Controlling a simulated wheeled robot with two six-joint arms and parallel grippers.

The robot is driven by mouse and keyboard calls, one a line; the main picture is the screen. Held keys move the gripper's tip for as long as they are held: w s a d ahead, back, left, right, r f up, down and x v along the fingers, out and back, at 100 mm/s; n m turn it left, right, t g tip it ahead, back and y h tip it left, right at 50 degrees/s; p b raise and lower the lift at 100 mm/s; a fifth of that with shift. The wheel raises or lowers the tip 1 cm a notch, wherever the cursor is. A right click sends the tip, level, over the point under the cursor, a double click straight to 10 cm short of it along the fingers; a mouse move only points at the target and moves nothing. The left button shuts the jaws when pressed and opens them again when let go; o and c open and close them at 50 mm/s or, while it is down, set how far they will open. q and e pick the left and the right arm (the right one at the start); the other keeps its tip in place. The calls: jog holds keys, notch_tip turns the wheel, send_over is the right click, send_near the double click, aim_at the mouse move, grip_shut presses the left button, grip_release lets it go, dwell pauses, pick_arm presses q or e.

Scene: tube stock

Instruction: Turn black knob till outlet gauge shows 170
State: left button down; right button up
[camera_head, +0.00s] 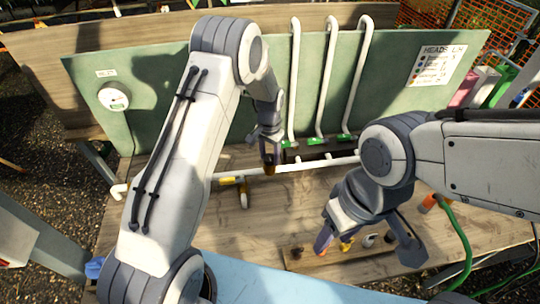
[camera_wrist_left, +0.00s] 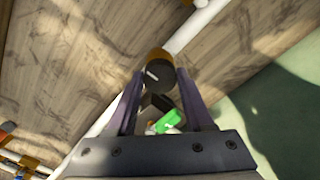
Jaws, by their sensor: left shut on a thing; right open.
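The black knob (camera_wrist_left: 160,78) with a white pointer mark sits on a brass-coloured fitting on the white pipe. In the left wrist view it is between the fingertips of my left gripper (camera_wrist_left: 157,84), which is shut on it. In the head view my left gripper (camera_head: 270,158) reaches down to the pipe, and the knob is mostly hidden by the fingers. A round white gauge (camera_head: 114,97) is on the green board at the left; its reading and label are too small to read. My right gripper (camera_head: 366,246) is open above the front of the table.
Three white bent pipes (camera_head: 328,80) rise up the green board (camera_head: 180,85), with green-handled valves (camera_head: 315,141) at their feet. A yellow-handled valve (camera_head: 233,180) is left of the knob. Small fittings stand on a wooden strip (camera_head: 300,262) below my right gripper. A green hose (camera_head: 463,240) is at right.

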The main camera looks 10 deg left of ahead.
pick_arm(q)
jog(key=n+b, duration=0.1)
jog(key=n, duration=0.2)
jog(key=shift+w+n, duration=0.15)
jog(key=shift+n, duration=0.15)
jog(key=n+b, duration=0.2)
jog(key=n, duration=0.3)
jog(key=n+b, duration=0.1)
jog(key=n, duration=0.4)
jog(key=shift+r, duration=0.1)
jog(key=n, duration=0.4)
jog(key=shift+w+r+n+b, duration=0.1)
jog(key=shift+n+b, duration=0.3)
jog(key=shift+c, duration=1.8)
grip_release()
jog(key=shift+o, duration=0.3)
